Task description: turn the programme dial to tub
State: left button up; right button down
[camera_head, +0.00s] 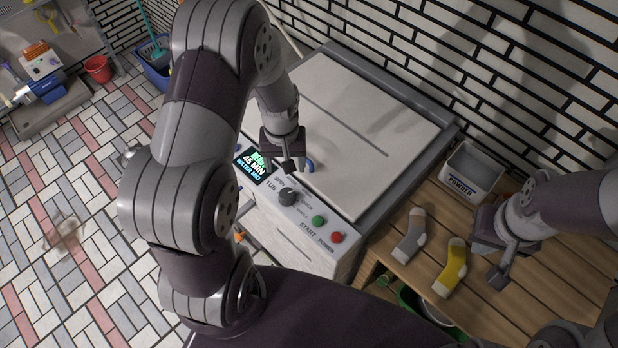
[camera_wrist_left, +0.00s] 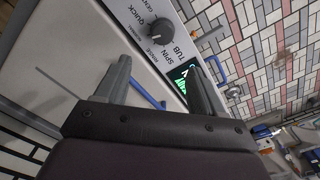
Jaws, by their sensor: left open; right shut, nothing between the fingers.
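The programme dial (camera_head: 287,196) is a dark round knob on the white control panel of a washing machine (camera_head: 292,248), with TUB printed beside it. In the left wrist view the dial (camera_wrist_left: 160,32) has TUB, SPIN and QUICK around it; I cannot tell surely where its pointer stands. My left gripper (camera_head: 289,166) is over the machine's top edge, just behind the dial and apart from it. In its wrist view the left gripper (camera_wrist_left: 158,66) is open and empty, the dial showing beyond the fingertips. My right gripper (camera_head: 496,274) is shut and empty above the wooden bench.
A lit display (camera_head: 253,165) sits left of the dial. A green button (camera_head: 319,221) and a red button (camera_head: 336,238) are to its right. A blue handle (camera_wrist_left: 148,95) lies near the left fingers. A grey sock (camera_head: 410,236), yellow sock (camera_head: 452,268) and powder box (camera_head: 470,170) rest on the bench.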

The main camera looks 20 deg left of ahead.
aim_at(287, 192)
pick_arm(q)
jog(key=f+p, duration=0.1)
jog(key=f, duration=0.4)
jog(key=f+p, duration=0.1)
jog(key=f, duration=0.5)
jog(key=shift+s+a+f, duration=0.1)
jog(key=shift+s, duration=0.1)
jog(key=shift+s+f, duration=0.15)
jog(key=shift+f, duration=0.4)
pick_arm(e)
jog(key=r, duration=0.2)
jog(key=shift+s+a+r, duration=0.1)
jog(key=shift+s+r, duration=0.1)
jog(key=shift+r, duration=0.15)
pick_arm(q)
jog(key=shift+c, duration=0.4)
jog(key=c, duration=1)
